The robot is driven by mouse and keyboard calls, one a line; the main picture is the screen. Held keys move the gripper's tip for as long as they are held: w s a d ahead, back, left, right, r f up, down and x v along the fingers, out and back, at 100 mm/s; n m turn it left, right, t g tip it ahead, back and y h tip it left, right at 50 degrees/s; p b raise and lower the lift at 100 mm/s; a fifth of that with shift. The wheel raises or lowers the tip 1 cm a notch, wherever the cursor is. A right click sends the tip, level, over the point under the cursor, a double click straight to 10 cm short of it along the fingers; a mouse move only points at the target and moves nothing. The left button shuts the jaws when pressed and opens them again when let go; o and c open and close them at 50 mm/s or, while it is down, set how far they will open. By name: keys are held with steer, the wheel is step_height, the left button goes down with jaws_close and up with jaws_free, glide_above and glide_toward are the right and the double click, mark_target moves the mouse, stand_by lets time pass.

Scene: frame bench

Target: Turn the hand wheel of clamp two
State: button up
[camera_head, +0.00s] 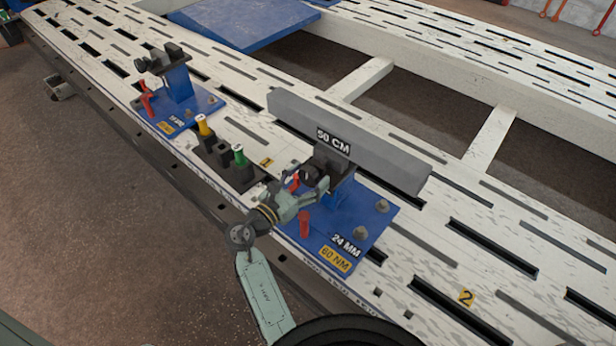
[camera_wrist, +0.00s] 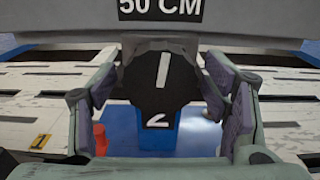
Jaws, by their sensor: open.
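The black hand wheel (camera_wrist: 160,78) faces me in the wrist view, with a white line near its top and a white 2 below it. My gripper (camera_head: 311,191) is at this wheel. In the wrist view the fingers of my gripper (camera_wrist: 158,86) are open, one on each side of the wheel. A gap shows at the right finger; I cannot tell whether the left finger touches. In the head view my gripper partly hides the wheel.
A grey beam marked 50 CM (camera_head: 385,157) lies just behind the wheel. Red pegs (camera_head: 304,224) stand on the base plate. A dark holder with yellow and green-topped items (camera_head: 238,172) and another blue clamp (camera_head: 177,85) are to the left. Yellow label 2 (camera_head: 466,297) lies to the right.

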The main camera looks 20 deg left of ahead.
steer(key=v, duration=1.2)
